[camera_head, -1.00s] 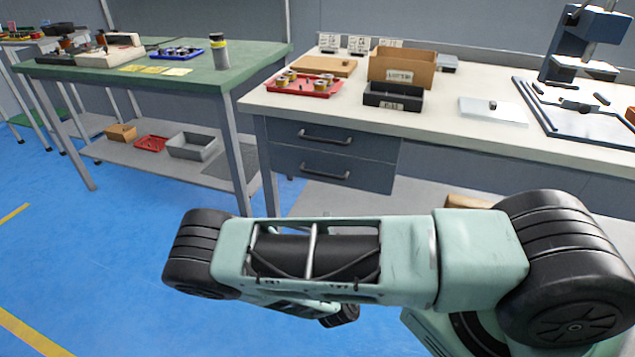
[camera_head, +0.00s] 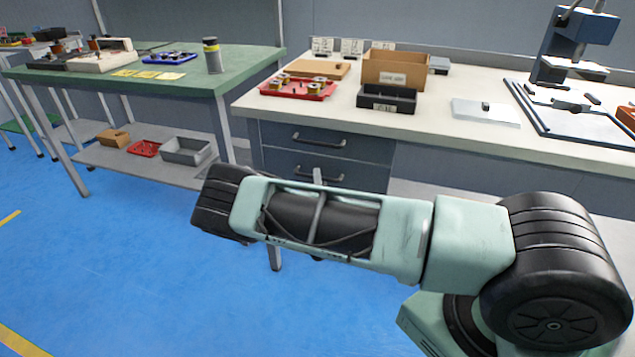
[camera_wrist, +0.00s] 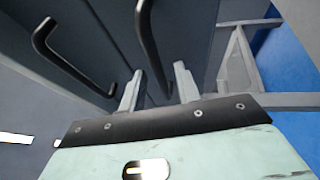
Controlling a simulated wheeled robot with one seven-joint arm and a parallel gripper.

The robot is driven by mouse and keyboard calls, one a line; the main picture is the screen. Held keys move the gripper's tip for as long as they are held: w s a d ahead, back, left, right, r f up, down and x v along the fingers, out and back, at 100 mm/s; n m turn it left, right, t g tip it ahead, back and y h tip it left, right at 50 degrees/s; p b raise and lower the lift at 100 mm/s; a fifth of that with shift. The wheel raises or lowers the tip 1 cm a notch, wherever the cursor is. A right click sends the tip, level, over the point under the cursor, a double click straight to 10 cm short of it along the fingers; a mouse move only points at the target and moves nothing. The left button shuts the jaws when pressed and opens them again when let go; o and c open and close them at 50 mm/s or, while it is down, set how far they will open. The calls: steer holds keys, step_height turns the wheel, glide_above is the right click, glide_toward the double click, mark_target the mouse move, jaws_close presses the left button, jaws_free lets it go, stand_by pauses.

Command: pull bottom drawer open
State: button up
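The bottom drawer (camera_head: 352,171) is a dark blue-grey front under the white bench, flush with the drawer above it. Its black bar handle (camera_head: 303,170) is partly hidden by my arm in the head view. In the wrist view, the bottom drawer's handle (camera_wrist: 148,38) runs down between the two grey fingers of my gripper (camera_wrist: 159,72). The fingers are apart, one on each side of the bar. I cannot tell whether either touches it. My gripper is mostly hidden behind my arm in the head view.
The top drawer (camera_head: 365,147) is shut, and its handle (camera_wrist: 70,62) shows left of my gripper in the wrist view. The bench (camera_head: 440,129) holds a red tray (camera_head: 298,88) and boxes. A green table (camera_head: 190,82) stands to the left. Blue floor (camera_head: 130,270) in front is clear.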

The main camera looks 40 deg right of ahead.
steer(key=shift+w+d, duration=0.1)
jaws_close()
steer(key=s+a, duration=0.9)
steer(key=a, duration=0.2)
steer(key=s+a, duration=0.9)
steer(key=a, duration=0.3)
steer(key=shift+s+a, duration=0.2)
steer(key=shift+a, duration=0.1)
jaws_free()
